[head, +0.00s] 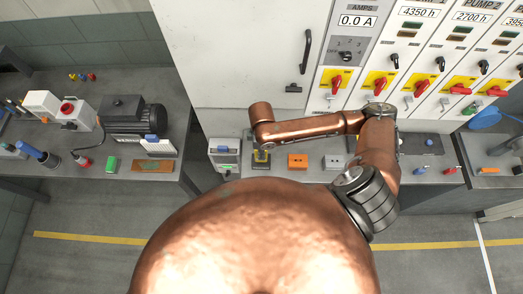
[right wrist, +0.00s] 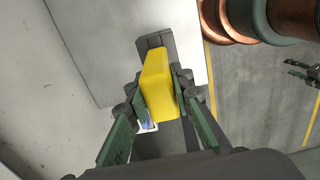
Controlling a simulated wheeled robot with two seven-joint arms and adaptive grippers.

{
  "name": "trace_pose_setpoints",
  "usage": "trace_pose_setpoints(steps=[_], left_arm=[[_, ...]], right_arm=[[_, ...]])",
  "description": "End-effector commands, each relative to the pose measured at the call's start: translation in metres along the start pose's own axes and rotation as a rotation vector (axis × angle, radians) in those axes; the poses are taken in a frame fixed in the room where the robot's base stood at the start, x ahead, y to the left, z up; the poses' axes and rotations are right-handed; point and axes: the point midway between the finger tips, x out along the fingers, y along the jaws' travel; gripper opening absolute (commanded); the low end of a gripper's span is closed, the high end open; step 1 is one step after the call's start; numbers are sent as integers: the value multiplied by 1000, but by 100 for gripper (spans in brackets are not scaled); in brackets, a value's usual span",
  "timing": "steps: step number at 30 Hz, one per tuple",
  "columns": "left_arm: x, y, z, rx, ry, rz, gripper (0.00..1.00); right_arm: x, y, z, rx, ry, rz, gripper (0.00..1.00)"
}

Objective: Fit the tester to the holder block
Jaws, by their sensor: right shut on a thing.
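The yellow tester (right wrist: 158,82) is between the green-padded fingers of my right gripper (right wrist: 160,100), which is shut on it. A dark grey block, which looks like the holder block (right wrist: 154,42), is just beyond the tester's far end in the wrist view. I cannot tell whether the tester touches it or is seated in it. A small dark gripper-like part (right wrist: 303,70), perhaps my left gripper, shows at the wrist view's right edge. The head view does not show my left gripper.
An orange block (head: 297,161) and a grey socket box (head: 333,162) stand right of the tester. A white device (head: 223,150) stands close on its left. The cabinet (head: 245,60) rises behind. A left bench holds a motor pump (head: 135,116).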

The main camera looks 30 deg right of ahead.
Motion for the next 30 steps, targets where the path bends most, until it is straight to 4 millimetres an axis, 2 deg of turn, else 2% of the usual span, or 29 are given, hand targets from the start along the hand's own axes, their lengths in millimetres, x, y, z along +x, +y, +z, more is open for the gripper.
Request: trace_pose_setpoints(steps=[9, 10, 18, 26, 30], left_arm=[[-1, 0, 0, 0, 0, 0, 41], [-1, 0, 0, 0, 0, 0, 41], [-1, 0, 0, 0, 0, 1, 41], [-1, 0, 2, 0, -1, 0, 41], [-1, 0, 2, 0, -1, 0, 41]], right_arm=[[4, 0, 0, 0, 0, 0, 0], [4, 0, 0, 0, 0, 0, 22], [4, 0, 0, 0, 0, 0, 41], [3, 0, 0, 0, 0, 0, 41], [-5, 1, 0, 1, 1, 2, 41]])
